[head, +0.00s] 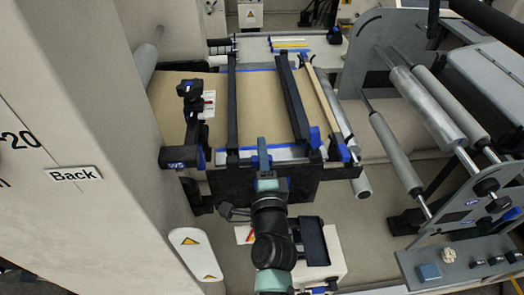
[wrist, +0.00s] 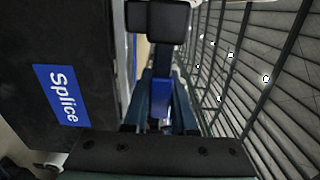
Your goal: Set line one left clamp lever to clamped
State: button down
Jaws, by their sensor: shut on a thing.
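My gripper (head: 263,150) is at the front edge of the splice table, between the left black bar and the middle black bar. In the wrist view its dark fingers (wrist: 160,112) are shut on a blue lever (wrist: 161,92), below a black block (wrist: 158,20). This looks like a clamp lever; its lower part is hidden by the fingers. I cannot read a line or side label on it, nor tell if it stands at clamped. Other blue pieces show at the front ends of the left bar (head: 232,157) and the middle bar (head: 315,137).
Brown kraft web (head: 260,100) lies under the bars. A dark panel with a blue "Splice" label (wrist: 60,95) is close at the left in the wrist view. A black post (head: 190,100) stands left of the table. Metal rollers (head: 425,105) are at the right.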

jog(key=shift+f, duration=0.1)
jog(key=c, duration=0.7)
grip_release()
jog(key=shift+s+b, duration=1)
jog(key=shift+s, duration=5.5)
